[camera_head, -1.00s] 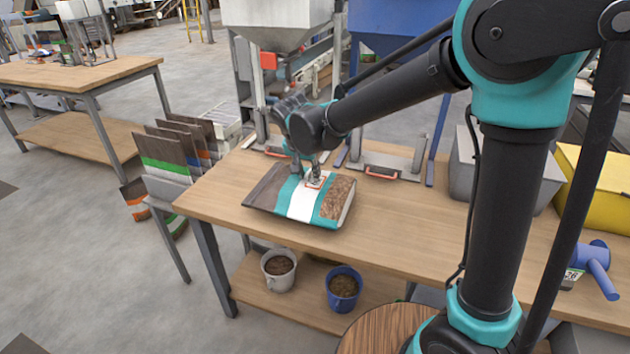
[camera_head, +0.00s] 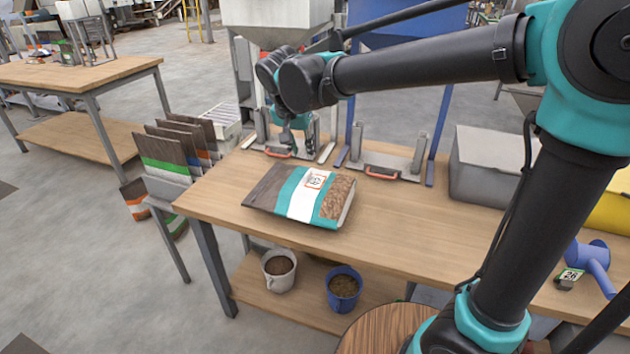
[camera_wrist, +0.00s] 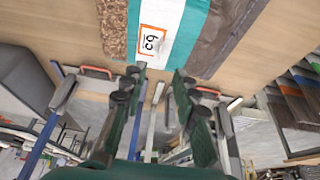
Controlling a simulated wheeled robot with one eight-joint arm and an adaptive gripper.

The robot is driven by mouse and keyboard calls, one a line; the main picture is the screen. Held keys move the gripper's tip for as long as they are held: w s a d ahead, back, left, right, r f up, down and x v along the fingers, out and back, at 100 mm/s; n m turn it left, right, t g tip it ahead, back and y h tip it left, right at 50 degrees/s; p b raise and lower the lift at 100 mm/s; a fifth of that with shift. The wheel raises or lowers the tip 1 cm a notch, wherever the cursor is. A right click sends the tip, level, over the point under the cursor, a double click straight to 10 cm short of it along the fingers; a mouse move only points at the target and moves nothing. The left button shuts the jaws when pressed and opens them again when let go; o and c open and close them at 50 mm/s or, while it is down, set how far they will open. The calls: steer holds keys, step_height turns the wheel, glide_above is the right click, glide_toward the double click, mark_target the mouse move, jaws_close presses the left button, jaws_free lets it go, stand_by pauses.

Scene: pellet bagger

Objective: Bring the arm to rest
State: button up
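My gripper (camera_head: 296,143) is up off the table, behind the filled bag. In the wrist view its two dark fingers stand apart with nothing between them (camera_wrist: 156,76). The bag (camera_head: 295,207) lies flat on the wooden table, with brown, teal and white bands and a pellet-patterned end. An orange-framed label (camera_head: 314,180) is on its white band. The bag also shows at the top of the wrist view (camera_wrist: 171,55), clear of the fingertips. My arm reaches from the right across the table.
Two clamp stations with orange handles (camera_head: 382,172) stand along the table's back edge, below hoppers. A grey bin (camera_head: 490,180) and a blue tool (camera_head: 595,262) are at the right. Empty bags (camera_head: 165,160) stand at the left. Two buckets (camera_head: 343,285) are on the lower shelf.

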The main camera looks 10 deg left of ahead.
steer(key=d+f, duration=0.4)
steer(key=d, duration=0.7)
steer(key=d+f, duration=0.5)
steer(key=d, duration=0.5)
steer(key=shift+n+y, duration=0.3)
steer(key=shift+n, duration=0.5)
steer(key=s+d+f, duration=0.3)
steer(key=d, duration=0.2)
steer(key=s+d+f, duration=0.4)
steer(key=d, duration=0.2)
steer(key=s+d+f, duration=0.3)
steer(key=s+d, duration=0.1)
steer(key=d, duration=0.2)
steer(key=shift+f, duration=0.15)
steer(key=shift+d, duration=0.1)
